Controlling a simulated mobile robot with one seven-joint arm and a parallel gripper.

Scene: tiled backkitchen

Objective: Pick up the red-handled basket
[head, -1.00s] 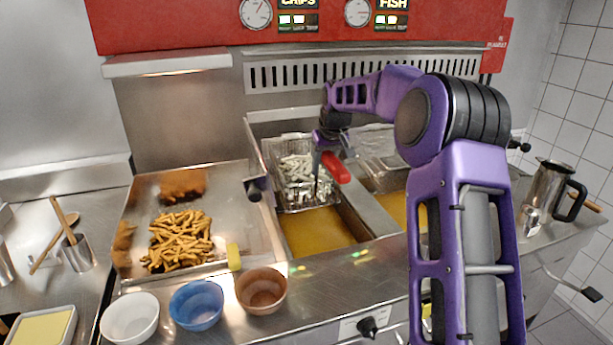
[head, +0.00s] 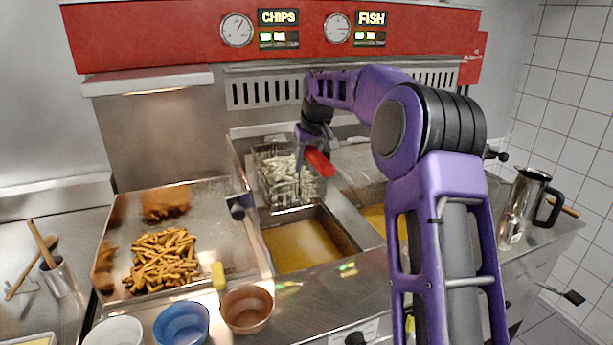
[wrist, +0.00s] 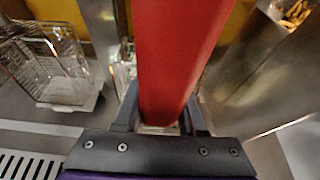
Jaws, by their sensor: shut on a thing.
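The red-handled basket (head: 284,176) is a wire basket holding pale chips, above the back of the left fryer well. Its red handle (head: 319,163) points towards the front. My gripper (head: 311,146) is at the handle from above. In the wrist view the thick red handle (wrist: 180,50) runs between the fingers of my gripper (wrist: 160,115), which is shut on it. The handle hides most of the basket there.
Yellow oil (head: 300,247) fills the left well. A second wire basket (wrist: 60,65) sits at the left of the wrist view. A tray of fried chips (head: 160,262) lies left. Bowls (head: 246,309) line the front edge. A metal jug (head: 522,207) stands right.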

